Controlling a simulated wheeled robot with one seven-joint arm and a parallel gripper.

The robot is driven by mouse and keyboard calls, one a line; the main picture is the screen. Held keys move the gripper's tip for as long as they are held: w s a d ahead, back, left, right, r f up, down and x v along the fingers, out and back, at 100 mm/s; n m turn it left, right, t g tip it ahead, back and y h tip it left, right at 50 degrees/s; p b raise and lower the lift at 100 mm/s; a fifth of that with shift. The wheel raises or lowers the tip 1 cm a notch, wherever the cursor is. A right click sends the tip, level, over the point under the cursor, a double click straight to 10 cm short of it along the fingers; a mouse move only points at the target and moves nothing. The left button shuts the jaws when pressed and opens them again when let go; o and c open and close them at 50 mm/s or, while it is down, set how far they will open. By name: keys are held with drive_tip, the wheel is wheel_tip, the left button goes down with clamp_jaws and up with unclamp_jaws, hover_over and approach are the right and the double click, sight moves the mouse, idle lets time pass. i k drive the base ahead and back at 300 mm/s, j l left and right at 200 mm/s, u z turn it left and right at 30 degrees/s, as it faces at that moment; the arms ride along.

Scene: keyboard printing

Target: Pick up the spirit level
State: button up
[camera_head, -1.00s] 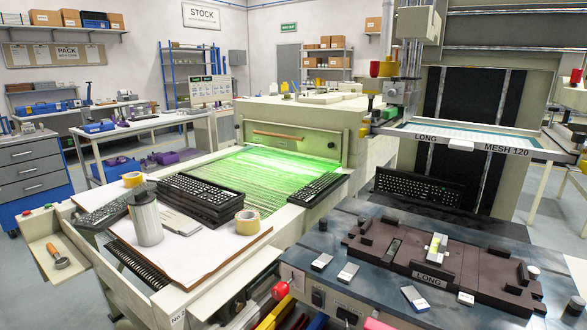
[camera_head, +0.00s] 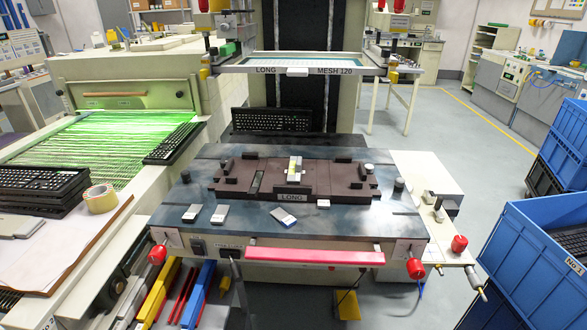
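The spirit level (camera_head: 294,169) is a small pale block with a yellow-green vial. It lies on the dark brown fixture (camera_head: 229,181) marked LONG, near its middle, on the blue-grey machine table (camera_head: 371,223). Nothing covers it. My gripper is not in view.
Small pale blocks (camera_head: 220,214) lie on the table left of and in front of the fixture. The LONG MESH 120 screen frame (camera_head: 335,70) hangs above and behind. A red bar (camera_head: 315,257) and red knobs line the front. Blue crates (camera_head: 540,245) stand at right; open floor lies between.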

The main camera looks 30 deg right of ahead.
sight(294, 177)
drive_tip(key=i+j, duration=0.1)
drive_tip(key=i+j+z, duration=0.2)
drive_tip(key=i+z, duration=0.15)
drive_tip(key=i+j+z, duration=0.3)
drive_tip(key=z, duration=0.95)
drive_tip(key=i+j, duration=0.15)
drive_tip(key=i, duration=0.3)
